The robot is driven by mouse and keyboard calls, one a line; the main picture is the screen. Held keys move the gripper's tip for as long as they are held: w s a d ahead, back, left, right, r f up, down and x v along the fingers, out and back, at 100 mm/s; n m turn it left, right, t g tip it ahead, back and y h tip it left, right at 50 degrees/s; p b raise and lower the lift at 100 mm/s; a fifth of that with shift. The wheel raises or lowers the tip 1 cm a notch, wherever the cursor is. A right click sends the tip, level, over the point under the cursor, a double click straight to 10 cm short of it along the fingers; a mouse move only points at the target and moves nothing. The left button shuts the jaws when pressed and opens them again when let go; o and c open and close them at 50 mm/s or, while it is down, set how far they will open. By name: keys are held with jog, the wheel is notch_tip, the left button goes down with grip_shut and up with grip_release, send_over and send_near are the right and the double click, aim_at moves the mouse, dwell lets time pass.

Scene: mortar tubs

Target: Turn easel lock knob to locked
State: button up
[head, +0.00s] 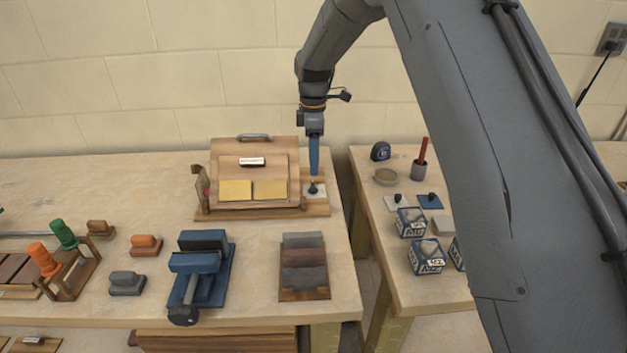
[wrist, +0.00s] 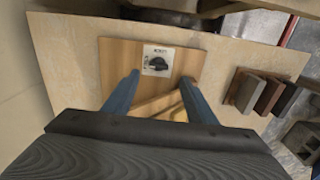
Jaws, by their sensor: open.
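The wooden easel (head: 253,150) stands at the back right of the main table, with two yellow sheets on its slanted board. Its lock knob (head: 313,189) is small and black, on a pale plate (head: 321,192) on the base right of the board. In the wrist view the black knob (wrist: 157,63) sits on a white plate with lettering too small to read surely. I cannot tell which setting it points to. My gripper (head: 314,172) has blue fingers pointing down above the knob. In the wrist view the fingers are open and apart, with the knob showing between and beyond their tips.
A blue vise (head: 203,262) and a rack of dark blocks (head: 304,265) stand in front of the easel. A second table across a gap at right holds a tape measure (head: 380,151), a bowl (head: 386,176) and patterned boxes (head: 411,223).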

aim_at(313, 184)
jog(key=shift+w+a+f+p, duration=0.1)
jog(key=shift+f+p, duration=0.55)
jog(key=shift+f, duration=1.3)
jog(key=shift+w+f+p, duration=0.1)
jog(key=shift+f+p, duration=0.55)
jog(key=shift+f, duration=1.3)
jog(key=c, duration=1.1)
